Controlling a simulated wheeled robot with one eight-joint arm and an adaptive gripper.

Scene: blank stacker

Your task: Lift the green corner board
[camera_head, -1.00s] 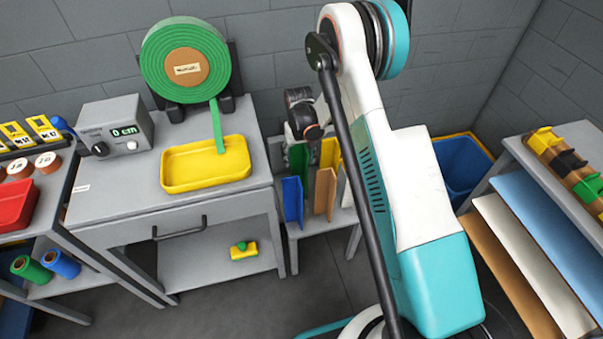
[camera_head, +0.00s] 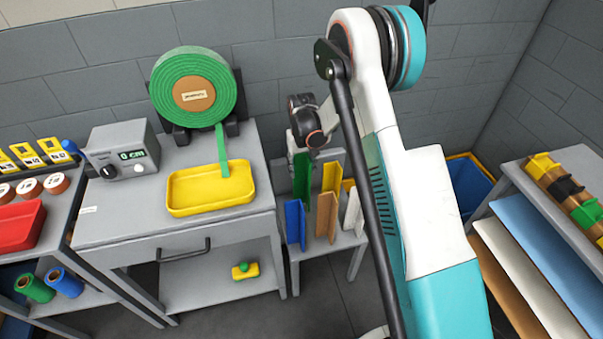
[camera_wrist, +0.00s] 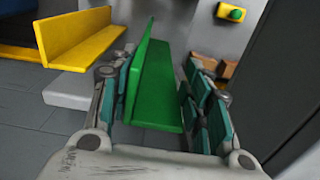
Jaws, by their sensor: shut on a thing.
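The green corner board (camera_head: 301,180) is an upright L-shaped strip at the small rack beside the workbench. In the wrist view the green corner board (camera_wrist: 158,90) lies between the two fingers of my gripper (camera_wrist: 160,78), which is shut on it. In the head view my gripper (camera_head: 302,160) is mostly hidden behind the board and my arm. The board's top stands above the neighbouring boards. Whether its lower end is clear of the rack is hard to tell.
A blue board (camera_head: 294,224), a brown board (camera_head: 328,195) and a white board (camera_head: 353,212) stand close by. A yellow board (camera_wrist: 75,38) is near the left finger. The bench with the yellow tray (camera_head: 210,190) is at left; a blue bin (camera_head: 468,185) is at right.

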